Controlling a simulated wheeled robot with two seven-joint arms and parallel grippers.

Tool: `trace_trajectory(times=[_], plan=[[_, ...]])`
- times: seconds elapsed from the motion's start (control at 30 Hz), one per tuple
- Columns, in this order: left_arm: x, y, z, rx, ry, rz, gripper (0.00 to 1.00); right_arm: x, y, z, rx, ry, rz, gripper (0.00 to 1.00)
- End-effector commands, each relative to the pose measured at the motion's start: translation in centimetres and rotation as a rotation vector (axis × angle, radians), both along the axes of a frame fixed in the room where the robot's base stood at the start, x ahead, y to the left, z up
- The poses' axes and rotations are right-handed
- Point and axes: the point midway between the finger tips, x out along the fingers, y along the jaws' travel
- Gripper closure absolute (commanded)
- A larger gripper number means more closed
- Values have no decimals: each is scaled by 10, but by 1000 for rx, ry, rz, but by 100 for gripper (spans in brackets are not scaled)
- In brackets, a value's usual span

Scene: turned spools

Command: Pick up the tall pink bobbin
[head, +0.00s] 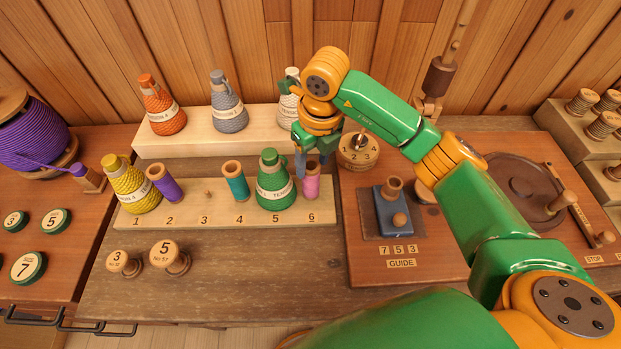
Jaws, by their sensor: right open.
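The pink bobbin (312,184) stands upright at the slot marked 6, at the right end of the pale numbered board (216,215). My right gripper (311,162) points down at the bobbin's top, with its blue-grey fingers open. One finger shows just left of the bobbin's upper part. I cannot tell whether the fingers touch it, and the gripper partly hides the area behind it. My left gripper is not in view.
A green cone (275,185) stands close left of the pink bobbin. A teal bobbin (235,184), purple bobbin (166,187) and yellow cone (133,190) share the board; slot 3 holds only a small peg. More cones (228,105) stand on the raised shelf behind. A dial (358,151) is at right.

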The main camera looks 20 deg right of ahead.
Motion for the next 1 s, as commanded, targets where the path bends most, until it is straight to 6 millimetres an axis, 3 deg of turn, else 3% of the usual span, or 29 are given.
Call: trace_trajectory(times=[0.23,0.33,0.57,0.8,1.0], plan=[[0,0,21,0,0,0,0,4,4,-38,-1,6,-1,43],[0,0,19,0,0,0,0,7,4,-55,0,3,-1,43],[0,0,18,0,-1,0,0,8,4,-61,-1,-1,0,43],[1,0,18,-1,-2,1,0,8,4,-60,0,-1,0,100],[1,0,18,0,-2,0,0,8,4,-60,1,-2,0,100]])
